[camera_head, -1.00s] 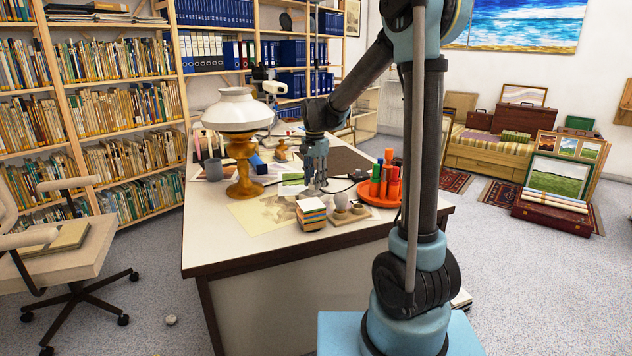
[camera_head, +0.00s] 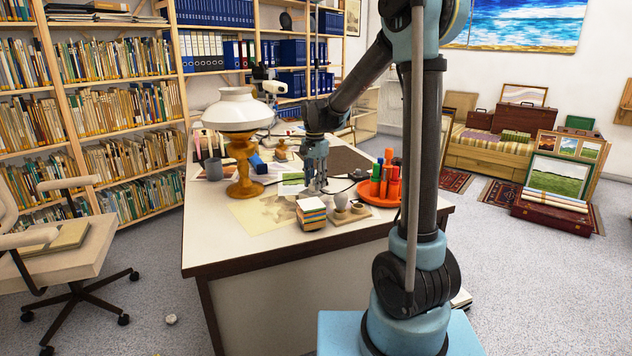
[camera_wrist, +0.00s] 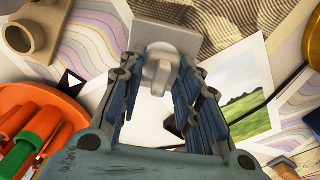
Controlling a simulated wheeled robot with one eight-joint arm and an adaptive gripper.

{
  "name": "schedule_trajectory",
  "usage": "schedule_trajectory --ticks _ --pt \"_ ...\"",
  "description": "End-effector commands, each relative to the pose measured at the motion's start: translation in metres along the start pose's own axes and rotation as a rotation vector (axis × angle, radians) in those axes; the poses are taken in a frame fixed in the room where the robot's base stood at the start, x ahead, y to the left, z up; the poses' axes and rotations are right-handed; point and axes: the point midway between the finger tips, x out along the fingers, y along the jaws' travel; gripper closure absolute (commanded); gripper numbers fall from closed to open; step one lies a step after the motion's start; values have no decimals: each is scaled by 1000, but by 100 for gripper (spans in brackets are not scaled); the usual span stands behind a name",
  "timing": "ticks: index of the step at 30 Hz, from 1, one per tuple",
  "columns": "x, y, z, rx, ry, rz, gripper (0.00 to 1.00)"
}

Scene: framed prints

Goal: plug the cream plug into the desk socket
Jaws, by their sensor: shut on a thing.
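My gripper (camera_wrist: 163,65) shows in the wrist view with its two fingers closed around a pale cream-grey plug (camera_wrist: 160,76). In the head view my gripper (camera_head: 317,188) points down over the desk, and the plug is too small to make out. A pale grey block (camera_wrist: 166,37), which looks like the desk socket, is just beyond the plug in the wrist view. The plug overlaps it there. I cannot tell whether the two touch or whether any pins are in. The fingers hide the plug's sides.
An orange tray (camera_head: 380,199) of markers is right of my gripper on the desk (camera_head: 220,245). A lamp (camera_head: 240,150) stands left. A landscape print (camera_wrist: 243,107) lies beside the fingers.

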Motion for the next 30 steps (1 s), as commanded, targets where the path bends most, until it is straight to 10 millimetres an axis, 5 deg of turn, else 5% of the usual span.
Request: schedule_trajectory --ticks 10,11,14,30 --pt "6 0 0 0 0 0 90" --pt "6 0 0 0 0 0 67" --pt "6 0 0 0 0 0 45" --pt "-10 0 0 0 0 0 45"
